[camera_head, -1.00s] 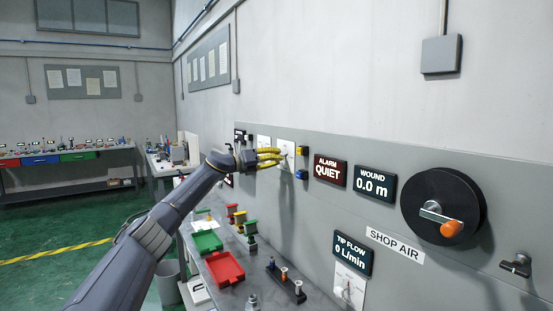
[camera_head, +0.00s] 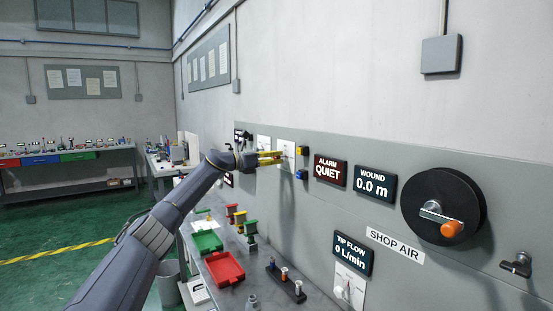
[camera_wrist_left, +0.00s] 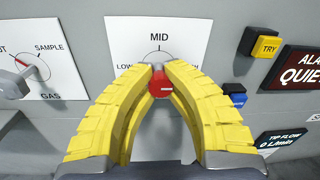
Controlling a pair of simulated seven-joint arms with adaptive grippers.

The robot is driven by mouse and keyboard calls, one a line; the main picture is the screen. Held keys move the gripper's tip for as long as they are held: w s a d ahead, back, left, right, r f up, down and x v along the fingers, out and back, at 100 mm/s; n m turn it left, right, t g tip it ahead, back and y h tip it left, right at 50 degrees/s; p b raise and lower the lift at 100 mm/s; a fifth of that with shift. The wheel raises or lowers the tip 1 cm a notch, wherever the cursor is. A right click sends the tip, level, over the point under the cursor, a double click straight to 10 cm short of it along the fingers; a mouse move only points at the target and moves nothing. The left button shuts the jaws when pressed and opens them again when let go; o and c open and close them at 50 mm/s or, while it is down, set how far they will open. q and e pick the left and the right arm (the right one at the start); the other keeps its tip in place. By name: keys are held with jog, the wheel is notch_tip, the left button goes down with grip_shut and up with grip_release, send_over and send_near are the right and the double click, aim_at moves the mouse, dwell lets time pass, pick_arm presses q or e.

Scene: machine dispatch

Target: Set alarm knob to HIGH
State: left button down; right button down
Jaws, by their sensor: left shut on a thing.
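The alarm knob (camera_wrist_left: 160,85) is red with a short white mark and sits on a white dial plate (camera_wrist_left: 133,32) marked LOW and MID; the right-hand label is mostly hidden by a finger. My left gripper (camera_wrist_left: 161,72) has its yellow fingers shut on the knob, one on each side. In the head view my left gripper (camera_head: 282,156) reaches the dial plate (camera_head: 288,147) on the wall panel. The alarm display (camera_head: 330,171) reads QUIET. Which way the knob points is hard to tell. My right gripper is not in view.
A yellow TRY button (camera_wrist_left: 264,46) and a blue button (camera_wrist_left: 235,97) sit right of the dial. The SAMPLE/GAS selector (camera_wrist_left: 22,78) is at its left. Below are a red tray (camera_head: 224,268), a green tray (camera_head: 206,242) and small parts on the bench.

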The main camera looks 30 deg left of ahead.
pick_arm(q)
jog(key=shift+r, duration=0.25)
jog(key=c, duration=1.2)
grip_release()
jog(key=shift+f, duration=0.15)
jog(key=v, duration=1.2)
